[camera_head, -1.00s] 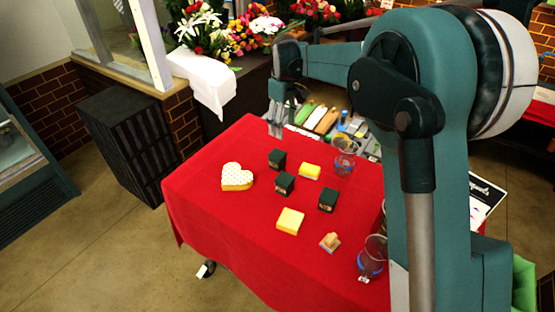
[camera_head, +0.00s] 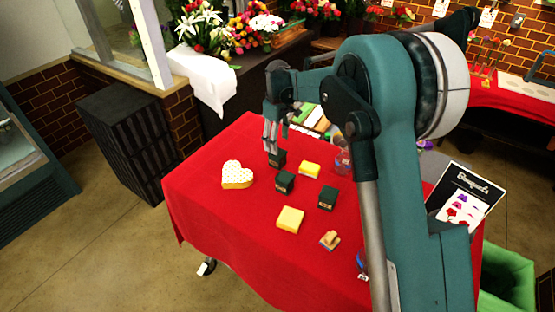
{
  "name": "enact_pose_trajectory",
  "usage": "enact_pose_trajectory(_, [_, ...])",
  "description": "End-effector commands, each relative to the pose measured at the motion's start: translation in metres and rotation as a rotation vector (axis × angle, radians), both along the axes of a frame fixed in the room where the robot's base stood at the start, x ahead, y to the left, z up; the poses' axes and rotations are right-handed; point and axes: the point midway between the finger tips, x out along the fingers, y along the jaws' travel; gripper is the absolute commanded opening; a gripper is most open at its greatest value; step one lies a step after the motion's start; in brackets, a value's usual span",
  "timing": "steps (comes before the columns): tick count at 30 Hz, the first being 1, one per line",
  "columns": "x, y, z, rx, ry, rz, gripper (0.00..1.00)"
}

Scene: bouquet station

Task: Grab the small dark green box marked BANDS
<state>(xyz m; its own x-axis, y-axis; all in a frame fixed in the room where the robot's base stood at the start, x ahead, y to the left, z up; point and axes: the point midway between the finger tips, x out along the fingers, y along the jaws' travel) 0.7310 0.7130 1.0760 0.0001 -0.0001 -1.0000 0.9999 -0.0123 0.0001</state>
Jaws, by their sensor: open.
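Three small dark green boxes sit on the red table: one at the back (camera_head: 278,159), one in the middle (camera_head: 284,183) and one to the right (camera_head: 327,198). Each of the nearer two shows a small pale label on its front, too small to read, so I cannot tell which is marked BANDS. My gripper (camera_head: 270,148) points down with its fingers parted, at the upper left of the back box in the picture. Its fingertips overlap the edge of that box in the view. I cannot tell whether they touch it. Nothing shows between the fingers.
The table's front left is clear.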

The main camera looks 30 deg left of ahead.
Motion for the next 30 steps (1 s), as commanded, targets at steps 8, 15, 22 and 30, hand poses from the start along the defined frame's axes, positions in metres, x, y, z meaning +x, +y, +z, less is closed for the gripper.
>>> enact_pose_trajectory(8, [0.000,0.000,-0.019,0.000,0.000,0.000,0.56])
enact_pose_trajectory(15, [0.000,0.000,-0.025,0.000,0.000,0.000,0.56])
enact_pose_trajectory(22, [0.000,0.000,-0.026,0.000,0.000,0.000,0.56])
enact_pose_trajectory(30, [0.000,0.002,-0.046,0.000,0.000,0.000,0.56])
